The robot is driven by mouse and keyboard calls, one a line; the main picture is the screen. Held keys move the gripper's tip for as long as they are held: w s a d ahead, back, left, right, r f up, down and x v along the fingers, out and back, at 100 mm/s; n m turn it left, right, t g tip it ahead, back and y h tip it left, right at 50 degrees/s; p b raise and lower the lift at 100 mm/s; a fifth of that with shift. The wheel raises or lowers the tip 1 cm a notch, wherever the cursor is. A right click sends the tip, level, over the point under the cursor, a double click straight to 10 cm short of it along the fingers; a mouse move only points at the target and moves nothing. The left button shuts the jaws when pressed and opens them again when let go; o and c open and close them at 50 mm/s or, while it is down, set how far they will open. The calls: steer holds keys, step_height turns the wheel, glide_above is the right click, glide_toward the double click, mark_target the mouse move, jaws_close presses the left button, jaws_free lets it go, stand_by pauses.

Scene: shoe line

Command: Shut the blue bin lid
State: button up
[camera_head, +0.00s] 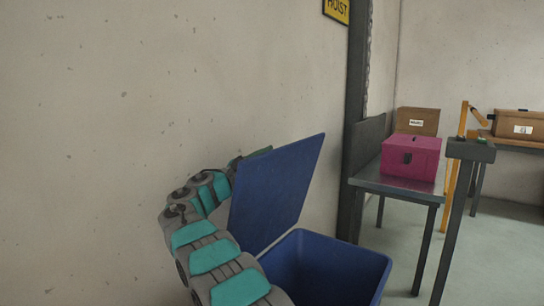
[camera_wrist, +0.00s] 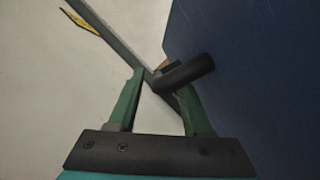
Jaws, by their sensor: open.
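The blue bin (camera_head: 330,268) stands at the bottom of the head view with its top open. Its blue lid (camera_head: 278,190) is raised, tilted slightly back towards the wall. My arm reaches up on the left of the lid, and my gripper is mostly hidden behind the lid's upper left edge. In the wrist view my gripper (camera_wrist: 161,82) is open, with green fingers apart. The lid's flat blue face (camera_wrist: 260,70) fills the right side there. A short dark rounded bar (camera_wrist: 186,72) lies at the right fingertip; I cannot tell whether they touch.
A pale wall (camera_head: 120,110) stands close behind the bin and arm. A dark post (camera_head: 354,120) rises right of the lid. A metal table (camera_head: 398,188) with a magenta box (camera_head: 410,158) stands further right. Grey floor shows beyond.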

steer(key=shift+w+d+r, duration=0.15)
steer(key=shift+w+d, duration=0.15)
steer(key=shift+d, duration=0.05)
jaws_close()
stand_by(1.3)
